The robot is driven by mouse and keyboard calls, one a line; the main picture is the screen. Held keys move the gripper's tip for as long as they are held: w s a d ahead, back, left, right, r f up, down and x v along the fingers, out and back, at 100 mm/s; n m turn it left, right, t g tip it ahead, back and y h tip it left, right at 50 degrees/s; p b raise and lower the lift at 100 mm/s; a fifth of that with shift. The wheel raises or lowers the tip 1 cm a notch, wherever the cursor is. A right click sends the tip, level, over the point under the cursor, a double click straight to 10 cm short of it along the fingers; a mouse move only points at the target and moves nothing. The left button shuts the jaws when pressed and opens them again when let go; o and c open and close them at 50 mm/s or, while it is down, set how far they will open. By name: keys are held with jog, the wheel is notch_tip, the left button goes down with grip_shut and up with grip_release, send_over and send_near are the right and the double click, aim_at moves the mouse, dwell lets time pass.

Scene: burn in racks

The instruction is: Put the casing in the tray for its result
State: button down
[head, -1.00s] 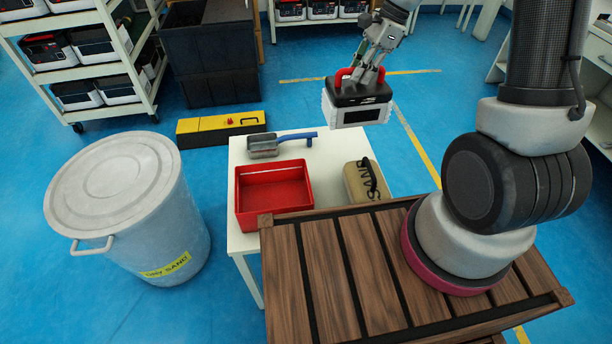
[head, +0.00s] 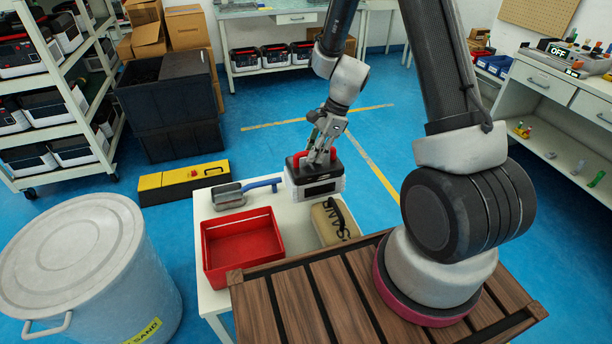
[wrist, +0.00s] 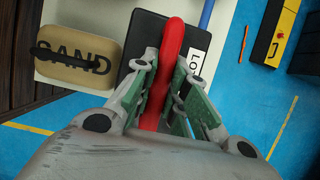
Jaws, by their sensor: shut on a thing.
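The casing (head: 315,182) is a white box with a black top, a dark front window and red handles. My gripper (head: 320,158) is shut on its red handle, and the casing hangs over or beside the right back edge of the white table; I cannot tell if it touches. In the wrist view the fingers (wrist: 160,90) close around the red handle (wrist: 171,60), with the black casing top (wrist: 150,42) below and part of a label showing. An empty red tray (head: 242,240) stands on the white table, left of the casing. No other tray is clearly seen.
A tan SAND bag (head: 334,222) lies right of the red tray. A scoop with a blue handle (head: 262,184) lies behind the tray. A big lidded sand bin (head: 75,260) stands at left. A yellow case (head: 183,182) and black crates (head: 170,105) are on the floor. Racks hold similar casings.

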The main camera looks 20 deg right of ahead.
aim_at(315, 165)
jog(key=shift+f, duration=2.45)
jog(key=c, duration=1.4)
grip_release()
jog(key=shift+f, duration=0.1)
jog(key=shift+c, duration=0.2)
